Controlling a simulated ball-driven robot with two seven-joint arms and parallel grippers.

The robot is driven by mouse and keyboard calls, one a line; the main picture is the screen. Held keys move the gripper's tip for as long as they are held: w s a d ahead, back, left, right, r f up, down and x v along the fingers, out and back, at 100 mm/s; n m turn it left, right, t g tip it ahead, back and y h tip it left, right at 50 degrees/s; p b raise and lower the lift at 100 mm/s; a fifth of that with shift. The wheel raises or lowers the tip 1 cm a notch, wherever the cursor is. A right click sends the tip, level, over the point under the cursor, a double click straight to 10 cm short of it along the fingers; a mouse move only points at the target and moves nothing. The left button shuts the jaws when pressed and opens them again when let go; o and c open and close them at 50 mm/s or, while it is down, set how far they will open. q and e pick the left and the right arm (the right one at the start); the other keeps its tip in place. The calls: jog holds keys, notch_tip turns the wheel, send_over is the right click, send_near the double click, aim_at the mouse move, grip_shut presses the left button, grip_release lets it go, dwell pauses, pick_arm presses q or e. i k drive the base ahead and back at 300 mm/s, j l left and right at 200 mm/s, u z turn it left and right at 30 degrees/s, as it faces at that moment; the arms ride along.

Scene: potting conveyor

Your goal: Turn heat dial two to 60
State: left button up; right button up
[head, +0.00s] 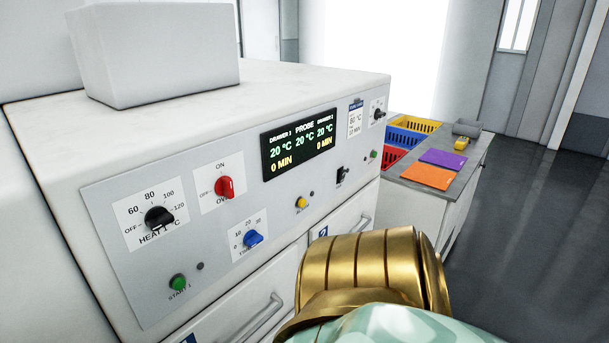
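The white cabinet's grey control panel (215,275) faces me. A black dial (379,114) sits at the panel's far right end, seen at a steep angle; its scale and label are too small to read. Another black dial (159,218), marked HEAT with a scale from OFF through 60, 80, 100 to 120, is at the left end. The display (299,144) shows 20 °C for drawer 1, the probe and the other drawer, with 0 MIN at lower left. Neither gripper shows; a gold and pale green link of my arm fills the lower middle.
A red dial (224,187), a blue timer dial (253,237), a green button (178,282) and a yellow button (301,203) sit on the panel. A posted card (355,117) reads 80 °C. Drawer handles (258,322) stick out below. A grey-topped side counter (405,171) holds coloured crates (414,125).

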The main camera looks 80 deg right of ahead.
aim_at(378, 113)
jog(key=k+j+z, duration=0.1)
jog(key=z, duration=2.25)
jog(key=i+l, duration=0.2)
jog(key=l, duration=0.2)
jog(key=i+l, duration=0.25)
jog(key=l, duration=0.2)
jog(key=i+l, duration=0.2)
jog(key=l, duration=0.2)
jog(key=i+l+z, duration=0.1)
jog(key=i+l, duration=0.15)
jog(key=l, duration=0.15)
